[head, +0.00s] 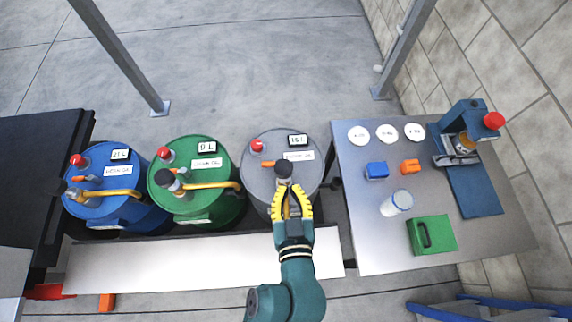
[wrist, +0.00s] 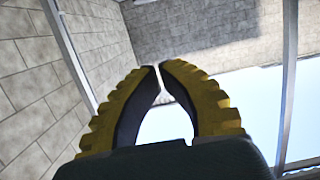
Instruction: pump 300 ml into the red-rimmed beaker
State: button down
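My gripper (head: 285,192) is over the front of the grey drum (head: 258,150), close to its black pump knob (head: 284,169). I cannot tell whether it touches the knob. In the wrist view, the yellow-and-black fingers (wrist: 160,68) curve together with only a narrow gap at the tips and nothing between them. A yellow part, seemingly the pump's spout, shows partly behind the fingers. I cannot make out a red-rimmed beaker; my gripper and arm hide part of the drum front and shelf. A whitish cup (head: 397,202) stands on the right table, with no clear red rim.
Blue (head: 88,215) and green (head: 213,213) drums with yellow spouts stand left. A pale shelf (head: 170,266) runs before the drums.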

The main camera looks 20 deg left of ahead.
jog(key=b, duration=0.1)
send_over(286, 170)
jog(key=shift+s+d+f, duration=0.1)
jog(key=shift+s+f, duration=0.1)
jog(key=shift+f, duration=0.35)
jog(key=shift+s+d+f, duration=0.1)
jog(key=shift+s+f, duration=0.05)
jog(key=shift+f, duration=0.4)
jog(key=f, duration=0.1)
jog(key=f+b, duration=0.1)
jog(key=f, duration=0.1)
jog(key=shift+w+a+f+b, duration=0.2)
jog(key=shift+w+f+b, duration=0.1)
jog(key=shift+w, duration=0.05)
jog(key=shift+f, duration=0.2)
